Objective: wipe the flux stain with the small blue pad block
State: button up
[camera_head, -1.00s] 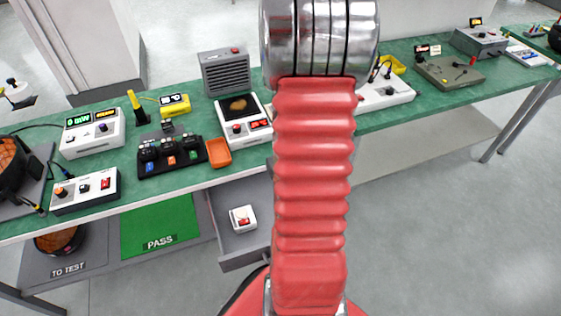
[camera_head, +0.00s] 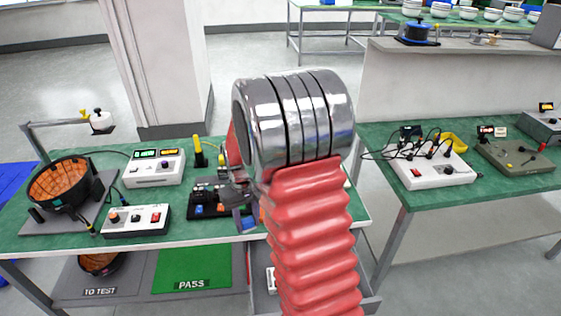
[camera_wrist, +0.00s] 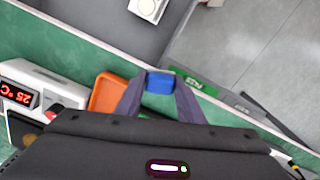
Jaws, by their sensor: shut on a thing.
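The small blue pad block (camera_wrist: 160,83) is held between the two fingertips of my gripper (camera_wrist: 159,86) in the wrist view. In the head view my gripper (camera_head: 243,211), with the blue block (camera_head: 249,222), is at the front edge of the left bench, beside the black tray. In the wrist view a brownish patch (camera_wrist: 28,138), perhaps the flux stain, shows partly on a dark plate at lower left. My gripper's body hides the rest of it. In the head view my arm hides that part of the bench.
An orange tray (camera_wrist: 106,92) lies left of the block in the wrist view, beside a white unit (camera_wrist: 32,84) with a red display. An open grey drawer (camera_wrist: 110,25) holds a white item (camera_wrist: 147,8). In the head view, several devices crowd the bench (camera_head: 60,238).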

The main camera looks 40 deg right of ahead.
jog(key=w+a+r+n, duration=0.1)
jog(key=w+a+r, duration=0.1)
jog(key=a, duration=0.6)
jog(key=w+a+r+n, duration=0.1)
jog(key=w+a+r, duration=0.2)
jog(key=w+a, duration=0.2)
jog(key=a, duration=0.3)
jog(key=shift+w, duration=0.15)
jog(key=shift+a+f, duration=0.1)
